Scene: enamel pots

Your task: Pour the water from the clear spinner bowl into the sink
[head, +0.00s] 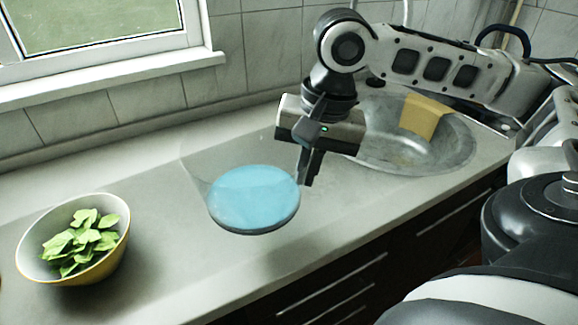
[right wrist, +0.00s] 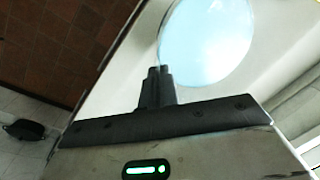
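The clear spinner bowl (head: 200,165) is a faint see-through shape on or just above the counter, left of the sink. It holds pale blue water (head: 254,197), which also shows in the right wrist view (right wrist: 207,42). My right gripper (head: 305,172) is at the bowl's right side, fingers pointing down. In the right wrist view its fingertips (right wrist: 157,73) are close together at the bowl's edge and look shut on its wall. The metal sink (head: 450,158) lies behind and to the right of the gripper. My left gripper is not in view.
A yellow cloth (head: 425,115) hangs over the sink's back rim. A bowl of green leaves (head: 118,243) stands at the left of the counter (head: 165,275). The tiled wall and window sill are behind. The counter between bowl and sink is clear.

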